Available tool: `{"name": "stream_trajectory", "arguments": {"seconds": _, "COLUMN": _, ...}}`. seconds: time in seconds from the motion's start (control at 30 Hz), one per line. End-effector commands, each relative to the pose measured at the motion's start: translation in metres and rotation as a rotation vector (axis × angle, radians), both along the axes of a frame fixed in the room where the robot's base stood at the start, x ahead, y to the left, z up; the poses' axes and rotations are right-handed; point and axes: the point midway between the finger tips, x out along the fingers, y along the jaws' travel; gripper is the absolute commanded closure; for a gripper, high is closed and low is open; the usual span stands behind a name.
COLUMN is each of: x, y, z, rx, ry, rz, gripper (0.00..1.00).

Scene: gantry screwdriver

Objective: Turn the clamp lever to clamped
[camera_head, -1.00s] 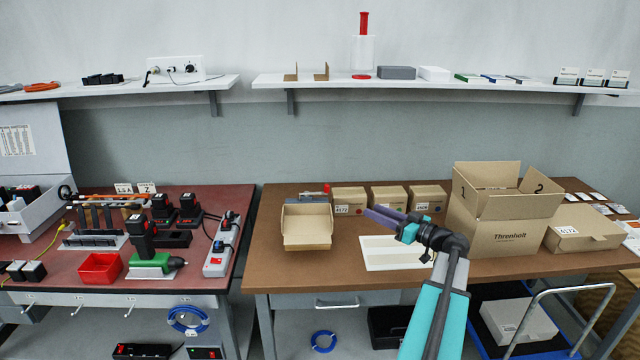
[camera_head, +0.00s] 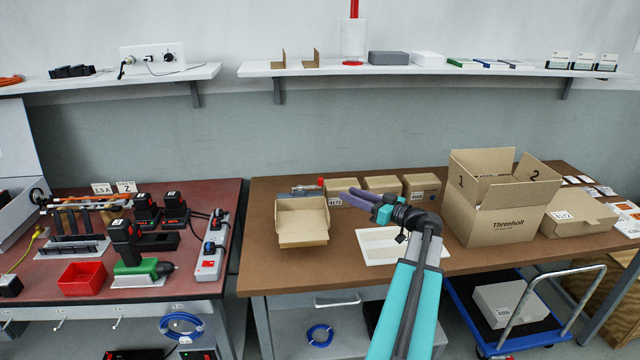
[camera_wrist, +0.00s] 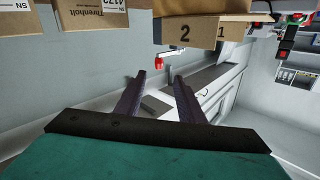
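A small grey fixture with a red-tipped upright part (camera_head: 320,183) stands on the brown bench behind the open cardboard tray; it looks like the clamp and its lever. It is small and partly hidden by the tray, so the lever's setting cannot be told. My gripper (camera_head: 349,198) is over the bench, right of this fixture, its purple fingers pointing left. In the wrist view my gripper (camera_wrist: 159,78) has its two fingers apart with nothing between them. A red piece (camera_wrist: 159,63) shows beyond the fingertips; I cannot tell whether it is the lever.
The open tray (camera_head: 301,239) lies left of my gripper. Several small cartons (camera_head: 421,187) stand behind it, and a large open box (camera_head: 500,220) stands to the right. A white panel (camera_head: 378,256) lies below my arm. A red-topped bench (camera_head: 62,262) with tools is at left.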

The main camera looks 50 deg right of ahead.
Motion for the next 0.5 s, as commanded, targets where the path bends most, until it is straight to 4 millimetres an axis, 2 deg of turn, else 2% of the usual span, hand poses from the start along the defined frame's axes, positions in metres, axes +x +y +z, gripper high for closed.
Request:
{"name": "stream_trajectory", "arguments": {"seconds": 0.27, "x": 0.021, "y": -0.002, "z": 0.001, "rx": 0.000, "ry": 0.000, "rz": -0.003, "gripper": 0.65}}
{"name": "stream_trajectory", "arguments": {"seconds": 0.5, "x": 0.055, "y": 0.001, "z": 0.001, "rx": 0.000, "ry": 0.000, "rz": -0.003, "gripper": 0.65}}
